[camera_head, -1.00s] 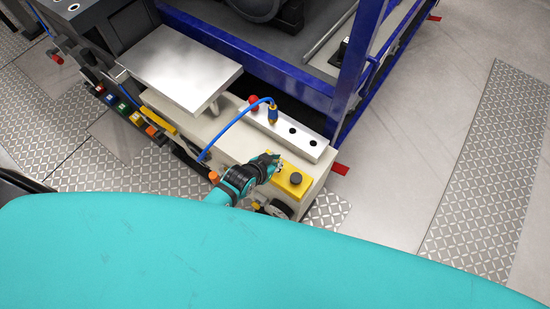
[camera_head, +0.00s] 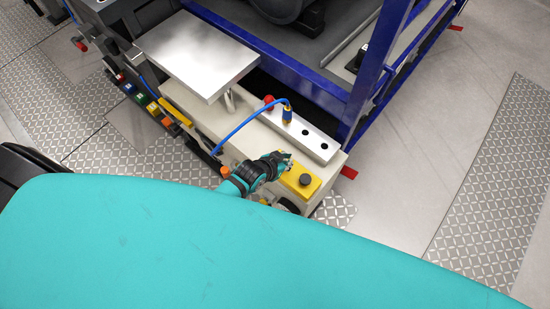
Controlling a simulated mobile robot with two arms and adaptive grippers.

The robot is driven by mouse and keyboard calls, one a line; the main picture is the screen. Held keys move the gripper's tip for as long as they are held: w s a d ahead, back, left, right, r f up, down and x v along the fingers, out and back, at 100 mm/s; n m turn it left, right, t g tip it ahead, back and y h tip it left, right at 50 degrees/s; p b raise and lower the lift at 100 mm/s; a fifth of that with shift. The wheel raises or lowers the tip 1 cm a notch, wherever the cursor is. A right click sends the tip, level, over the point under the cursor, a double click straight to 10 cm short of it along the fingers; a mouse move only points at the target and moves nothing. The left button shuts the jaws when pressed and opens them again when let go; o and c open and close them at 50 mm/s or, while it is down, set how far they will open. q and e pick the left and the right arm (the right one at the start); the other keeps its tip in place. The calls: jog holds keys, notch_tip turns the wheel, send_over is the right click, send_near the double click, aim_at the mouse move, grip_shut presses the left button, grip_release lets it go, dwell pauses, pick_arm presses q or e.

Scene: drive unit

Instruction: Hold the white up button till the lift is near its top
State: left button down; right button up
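A yellow control box (camera_head: 311,189) with a round black button (camera_head: 305,179) sits on the near right end of the cream machine base (camera_head: 245,141). My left gripper (camera_head: 285,161) is over the left part of this box, at or very near its top. Its fingers are small, and I cannot tell whether they are open or shut. No white button shows; the gripper covers that part of the box. A square metal plate (camera_head: 203,54), which looks like the lift platform, stands on a post (camera_head: 229,98) above the base. My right gripper is not in view.
A metal strip (camera_head: 314,145) with dark holes, a red knob (camera_head: 268,100) and a blue hose (camera_head: 238,127) lie just beyond the gripper. A blue frame (camera_head: 365,70) stands behind. Coloured buttons (camera_head: 139,99) line the left side. Floor at right is clear.

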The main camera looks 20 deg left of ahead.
pick_arm(q)
notch_tip(320, 180, up, 3)
jog(key=shift+w+r+p, duration=0.1)
jog(key=shift+w+p, duration=0.05)
jog(key=shift+p, duration=0.65)
jog(key=shift+s+a+r+b, duration=0.1)
jog(key=shift+s+b, duration=0.25)
jog(key=shift+s, duration=0.1)
jog(key=shift+s+a+r+b, duration=0.1)
jog(key=shift+s+b, duration=0.2)
jog(key=shift+s, duration=0.15)
jog(key=v, duration=0.7)
jog(key=shift+a+r, duration=0.15)
jog(key=shift+r, duration=0.15)
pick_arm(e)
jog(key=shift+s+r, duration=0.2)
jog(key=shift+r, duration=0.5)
pick_arm(q)
jog(key=shift+s, duration=0.1)
